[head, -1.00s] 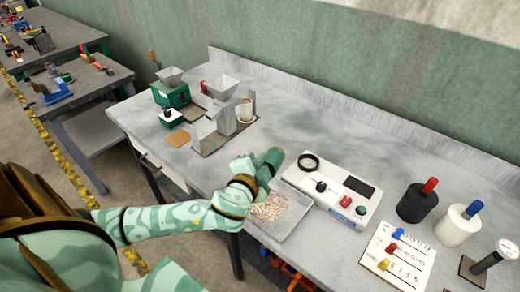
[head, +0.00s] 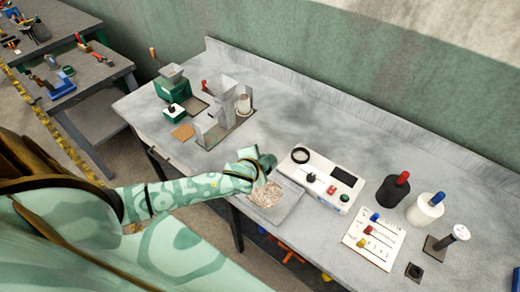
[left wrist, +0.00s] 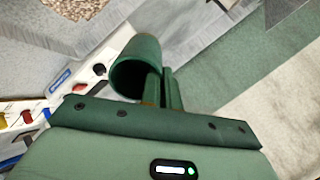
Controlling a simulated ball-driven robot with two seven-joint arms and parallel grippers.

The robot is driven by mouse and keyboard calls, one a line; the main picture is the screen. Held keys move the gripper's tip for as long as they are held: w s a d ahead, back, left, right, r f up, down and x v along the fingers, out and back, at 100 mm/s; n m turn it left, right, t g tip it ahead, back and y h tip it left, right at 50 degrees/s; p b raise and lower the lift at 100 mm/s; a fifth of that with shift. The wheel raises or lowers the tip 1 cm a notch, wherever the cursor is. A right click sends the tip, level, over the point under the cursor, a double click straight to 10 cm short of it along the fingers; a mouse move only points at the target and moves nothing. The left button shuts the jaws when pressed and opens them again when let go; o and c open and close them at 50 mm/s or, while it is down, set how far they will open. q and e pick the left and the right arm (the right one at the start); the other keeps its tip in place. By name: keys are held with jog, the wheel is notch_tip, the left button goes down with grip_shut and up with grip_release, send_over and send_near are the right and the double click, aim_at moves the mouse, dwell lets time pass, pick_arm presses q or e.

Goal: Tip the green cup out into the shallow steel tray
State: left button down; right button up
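The green cup (head: 268,161) is held by my left gripper (head: 257,168) above the back edge of the shallow steel tray (head: 287,208). In the left wrist view the cup (left wrist: 138,52) lies tilted on its side beside the two narrow fingers (left wrist: 163,90), which are close together at its wall. Its dark mouth faces the camera; the inside looks empty, though deep shadow hides detail. Pale grain (head: 267,195) lies in a heap in the tray, and it also shows in the left wrist view (left wrist: 76,7). My right gripper is in neither view.
A white instrument (head: 318,182) with knobs stands right behind the tray. Steel and green apparatus (head: 225,118) stands to the left. Black (head: 392,190) and white (head: 425,209) cylinders and a marked card (head: 373,241) are to the right. The bench's back strip is clear.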

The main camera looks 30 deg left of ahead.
pick_arm(q)
jog(key=shift+r+g+h+p, duration=0.15)
jog(key=shift+r+g+p, duration=0.4)
jog(key=shift+p, duration=1.25)
jog(key=shift+r+g+h+p, duration=0.15)
jog(key=shift+g+p, duration=0.8)
jog(key=shift+p, duration=0.85)
jog(key=shift+f+g+p, duration=0.3)
jog(key=shift+g+p, duration=0.1)
jog(key=shift+p, duration=0.2)
jog(key=g+p, duration=0.1)
jog(key=p, duration=0.1)
jog(key=r+g+p, duration=0.1)
jog(key=p, duration=0.1)
jog(key=shift+w+r+g+h, duration=0.1)
jog(key=shift+g+h, duration=0.3)
jog(key=g, duration=0.2)
jog(key=shift+f+g+h, duration=0.2)
jog(key=shift+g+h, duration=0.2)
jog(key=shift+f+g, duration=0.1)
jog(key=shift+g, duration=0.3)
jog(key=shift+b, duration=0.35)
